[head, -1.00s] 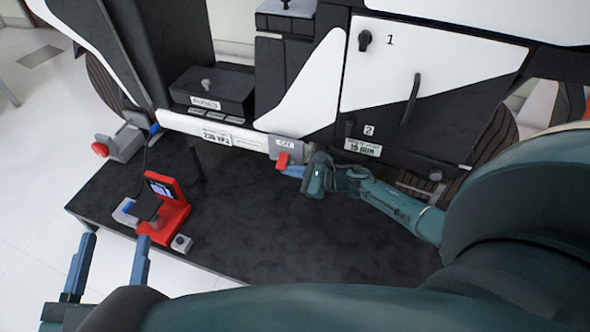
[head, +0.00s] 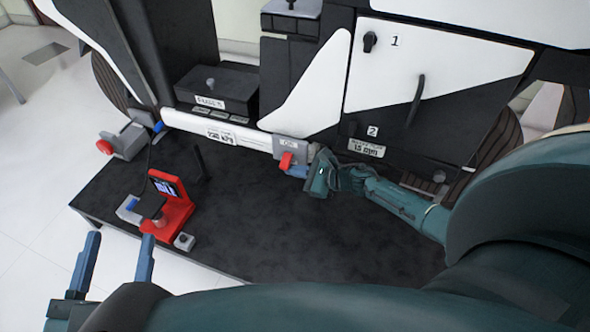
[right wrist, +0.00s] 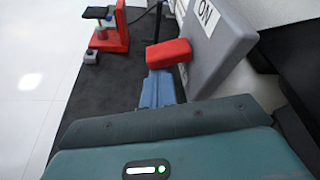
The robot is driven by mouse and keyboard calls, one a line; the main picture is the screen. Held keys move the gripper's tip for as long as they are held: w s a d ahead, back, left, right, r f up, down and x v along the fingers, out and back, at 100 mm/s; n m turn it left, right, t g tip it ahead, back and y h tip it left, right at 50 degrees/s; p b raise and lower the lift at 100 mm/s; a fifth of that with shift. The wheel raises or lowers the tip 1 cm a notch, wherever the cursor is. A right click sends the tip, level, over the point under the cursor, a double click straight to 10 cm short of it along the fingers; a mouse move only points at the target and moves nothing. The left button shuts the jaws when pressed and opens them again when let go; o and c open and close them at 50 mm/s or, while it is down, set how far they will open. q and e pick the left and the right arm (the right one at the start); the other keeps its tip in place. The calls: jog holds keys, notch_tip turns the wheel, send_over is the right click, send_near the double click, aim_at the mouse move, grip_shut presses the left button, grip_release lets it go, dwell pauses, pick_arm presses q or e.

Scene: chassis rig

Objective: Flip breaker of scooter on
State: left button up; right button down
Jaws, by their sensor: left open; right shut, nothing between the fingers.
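The breaker is a grey box (head: 291,148) with an ON label and a red lever (head: 286,160), fixed on the white rail of the scooter-like chassis. In the right wrist view, the red lever (right wrist: 170,52) sticks out from the grey plate (right wrist: 215,45) below the ON label. My right gripper (head: 297,171) is shut and empty, its blue fingertips (right wrist: 158,90) just under the lever. I cannot tell whether they touch it. The lever's exact tilt is hard to judge. My left gripper (head: 117,262) is open and empty at the lower left, away from the breaker.
A red stand with a small screen (head: 172,205) and a small grey box (head: 184,242) stand on the dark platform (head: 260,230). A grey device with a red knob (head: 122,140) is at the left. A black fuse box (head: 215,88) sits above the rail. The platform's middle is clear.

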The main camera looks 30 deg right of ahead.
jog(key=shift+r, duration=0.15)
jog(key=m, duration=0.1)
jog(key=r+m+g+y, duration=0.1)
jog(key=m, duration=0.1)
jog(key=shift+s+a+r+m+g+y, duration=0.25)
jog(key=shift+a+r+m+g+y, duration=0.05)
jog(key=shift+a+r, duration=0.1)
jog(key=shift+r+p, duration=0.75)
jog(key=shift+p, duration=0.05)
